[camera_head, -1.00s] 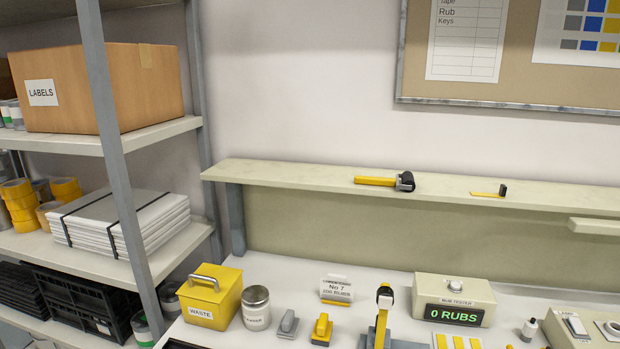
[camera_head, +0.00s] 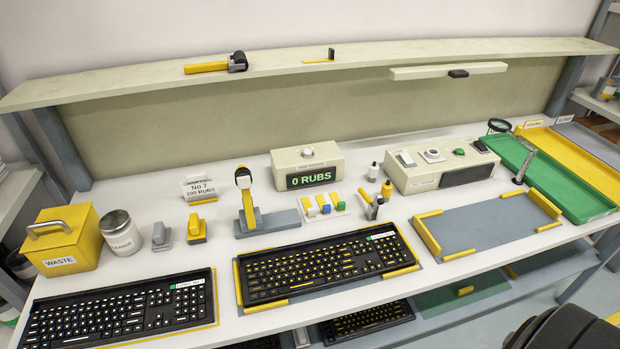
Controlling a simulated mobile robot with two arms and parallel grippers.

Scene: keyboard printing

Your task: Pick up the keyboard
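A black keyboard (camera_head: 120,310) with white-looking keys and a green-and-white label lies at the front left of the bench, on a yellow-edged mat. A second black keyboard (camera_head: 325,264) with yellow keys sits in a grey fixture with yellow corner blocks (camera_head: 240,284), at the front middle. A third dark keyboard (camera_head: 365,321) lies partly hidden on the shelf below the bench. The first keyboard is cut off slightly at the lower left. Neither gripper shows in the head view.
An empty grey fixture (camera_head: 490,222) with yellow blocks lies right of the middle keyboard. Behind stand the yellow waste box (camera_head: 62,240), a cleaner tin (camera_head: 121,232), a press-like tool (camera_head: 246,200), the rub tester (camera_head: 308,166) and a control box (camera_head: 440,166). Green and yellow trays (camera_head: 555,180) lie at right.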

